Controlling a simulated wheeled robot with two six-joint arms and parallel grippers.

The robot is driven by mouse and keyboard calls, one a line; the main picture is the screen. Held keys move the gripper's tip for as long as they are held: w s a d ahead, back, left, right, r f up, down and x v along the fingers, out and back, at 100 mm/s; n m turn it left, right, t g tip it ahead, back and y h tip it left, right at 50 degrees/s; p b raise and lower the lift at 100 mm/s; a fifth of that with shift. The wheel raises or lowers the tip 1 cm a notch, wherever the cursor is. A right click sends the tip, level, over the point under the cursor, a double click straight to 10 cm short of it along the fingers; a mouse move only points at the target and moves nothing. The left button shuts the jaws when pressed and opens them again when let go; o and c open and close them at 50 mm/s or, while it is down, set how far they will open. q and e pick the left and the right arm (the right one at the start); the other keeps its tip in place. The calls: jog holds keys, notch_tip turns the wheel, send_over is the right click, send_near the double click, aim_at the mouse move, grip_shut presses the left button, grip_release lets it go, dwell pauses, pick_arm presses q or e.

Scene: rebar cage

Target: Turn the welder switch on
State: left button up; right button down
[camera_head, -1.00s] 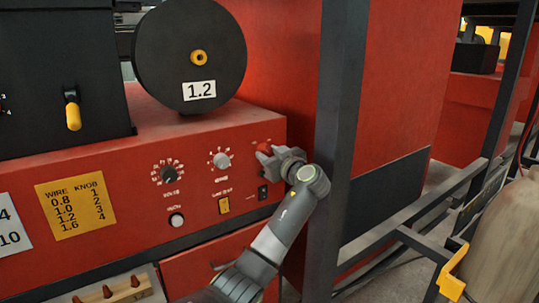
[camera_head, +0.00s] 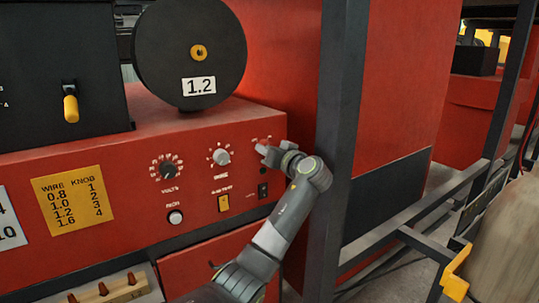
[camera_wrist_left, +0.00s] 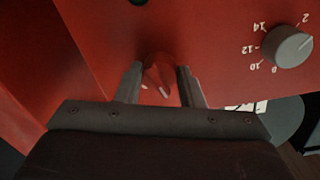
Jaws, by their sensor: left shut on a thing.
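The red welder switch knob (camera_wrist_left: 157,78) stands out from the red welder front panel (camera_head: 120,235) and shows between my fingers in the left wrist view. My left gripper (camera_wrist_left: 160,72) is shut on this knob, with one finger on each side. In the head view the left gripper (camera_head: 264,149) is at the upper right of the panel, and its fingers and wrist largely hide the knob. My right gripper is in neither view.
A dark upright post (camera_head: 342,100) stands close to the right of my wrist.

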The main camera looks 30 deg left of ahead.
pick_arm(q)
jog(key=shift+r+m+g+p, duration=0.15)
jog(key=shift+m+p, duration=0.55)
jog(key=shift+m, duration=2.05)
jog(key=shift+r+m+g+p, duration=0.15)
jog(key=shift+m+p, duration=0.5)
jog(key=shift+m, duration=2.1)
jog(key=shift+f, duration=0.15)
jog(key=o, duration=1)
jog(key=shift+w, duration=0.1)
jog(key=shift+d, duration=0.1)
